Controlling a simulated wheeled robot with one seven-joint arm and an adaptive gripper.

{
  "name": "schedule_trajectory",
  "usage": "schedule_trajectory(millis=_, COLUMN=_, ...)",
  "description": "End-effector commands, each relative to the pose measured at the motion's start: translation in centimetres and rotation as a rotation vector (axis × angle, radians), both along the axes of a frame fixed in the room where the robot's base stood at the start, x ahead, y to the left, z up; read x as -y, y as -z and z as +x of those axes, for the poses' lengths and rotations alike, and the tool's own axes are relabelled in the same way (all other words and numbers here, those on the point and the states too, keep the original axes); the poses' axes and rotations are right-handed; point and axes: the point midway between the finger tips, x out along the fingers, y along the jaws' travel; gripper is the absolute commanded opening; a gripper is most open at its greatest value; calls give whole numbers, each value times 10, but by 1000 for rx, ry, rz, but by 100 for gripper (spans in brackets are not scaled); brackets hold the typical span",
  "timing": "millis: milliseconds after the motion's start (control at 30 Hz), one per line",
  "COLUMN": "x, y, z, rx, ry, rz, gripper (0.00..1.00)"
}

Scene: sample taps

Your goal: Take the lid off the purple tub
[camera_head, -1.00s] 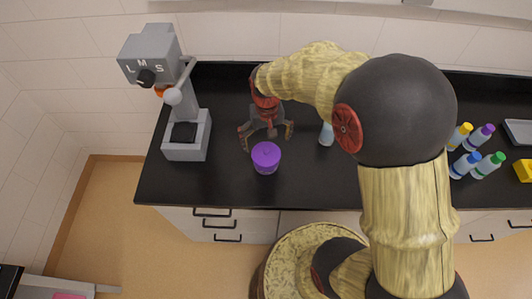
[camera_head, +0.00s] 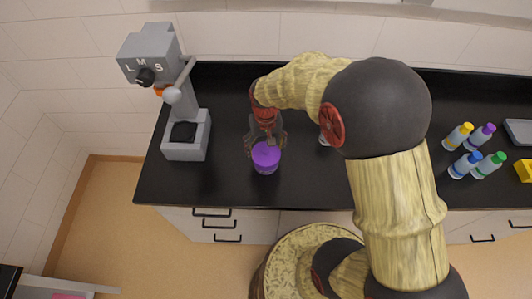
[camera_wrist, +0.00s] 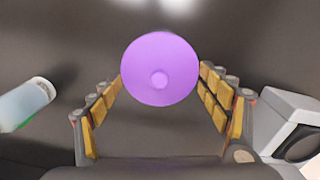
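The purple tub (camera_head: 265,162) stands upright on the black counter in the head view, with its lid (camera_head: 265,151) on top. My gripper (camera_head: 267,143) is at the tub's far side, just above or around the lid's edge. Its padded fingers stand apart (camera_wrist: 160,90), one on each side of the lid in the wrist view, with nothing clearly gripped. I cannot tell whether a finger touches the lid.
A grey press-like machine (camera_head: 186,135) marked L M S stands left of the tub. A white bottle (camera_wrist: 28,104) shows at left in the wrist view. Several capped bottles (camera_head: 472,152) stand at the right. The counter (camera_head: 220,188) in front of the tub is clear.

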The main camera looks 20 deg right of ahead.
Motion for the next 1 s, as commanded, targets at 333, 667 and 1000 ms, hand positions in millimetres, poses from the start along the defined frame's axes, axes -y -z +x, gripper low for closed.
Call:
schedule_trajectory(millis=333, x=0, y=0, z=0, rx=0, ry=0, rz=0, gripper=54)
schedule_trajectory(millis=667, x=0, y=1, z=-1, rx=-2, ry=0, rz=0, gripper=36)
schedule_trajectory(millis=1000, x=0, y=4, z=-3, rx=-7, ry=0, rz=0, gripper=16)
